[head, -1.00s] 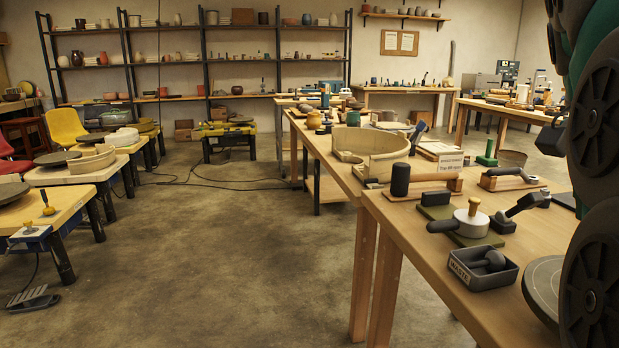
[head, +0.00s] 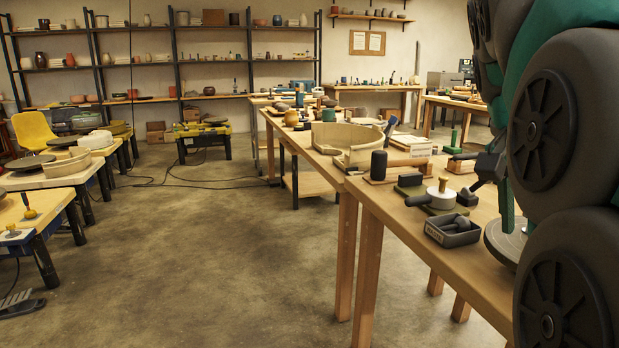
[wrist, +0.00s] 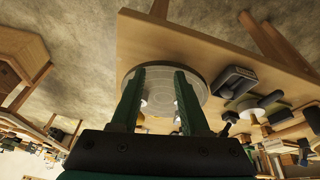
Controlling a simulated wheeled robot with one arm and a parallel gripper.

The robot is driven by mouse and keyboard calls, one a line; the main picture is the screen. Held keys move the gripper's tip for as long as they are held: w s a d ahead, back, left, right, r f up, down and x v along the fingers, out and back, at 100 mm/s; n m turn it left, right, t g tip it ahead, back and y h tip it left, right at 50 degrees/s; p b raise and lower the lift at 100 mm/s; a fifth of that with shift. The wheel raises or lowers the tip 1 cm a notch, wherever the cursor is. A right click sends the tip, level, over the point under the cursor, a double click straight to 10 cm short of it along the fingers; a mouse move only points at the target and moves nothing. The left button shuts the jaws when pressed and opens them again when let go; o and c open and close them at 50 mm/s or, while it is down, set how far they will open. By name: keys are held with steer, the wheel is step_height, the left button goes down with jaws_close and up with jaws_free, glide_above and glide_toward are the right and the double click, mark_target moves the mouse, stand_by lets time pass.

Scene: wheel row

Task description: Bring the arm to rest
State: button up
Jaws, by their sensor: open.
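My gripper (wrist: 160,71) shows in the wrist view as two dark green fingers standing apart, with nothing held between them. Behind the fingers in that view is a round grey disc (wrist: 198,88) on the wooden bench. The disc also shows in the head view (head: 500,241) at the bench's right side, partly hidden by my arm. My arm's large grey and green links fill the right edge of the head view.
A large beige ring-shaped basin (head: 345,137) stands farther back. Low tables and a yellow chair (head: 33,131) are at left. The concrete floor between is open.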

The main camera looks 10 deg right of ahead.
steer(key=s+a+f+n+y, duration=0.1)
steer(key=s+a+f+n, duration=0.3)
steer(key=a+f, duration=0.3)
steer(key=s+a+f+n+g+y, duration=0.1)
steer(key=s+a+f+n, duration=0.3)
steer(key=a+f, duration=0.4)
steer(key=s+a+f+n+g+y, duration=0.1)
steer(key=s+a+f+n, duration=0.3)
steer(key=f, duration=1.1)
steer(key=a+n+y, duration=0.1)
steer(key=a+n, duration=0.1)
steer(key=a, duration=0.1)
steer(key=shift+s+a+n, duration=0.2)
steer(key=shift+s+n, duration=0.1)
steer(key=shift+s, duration=0.05)
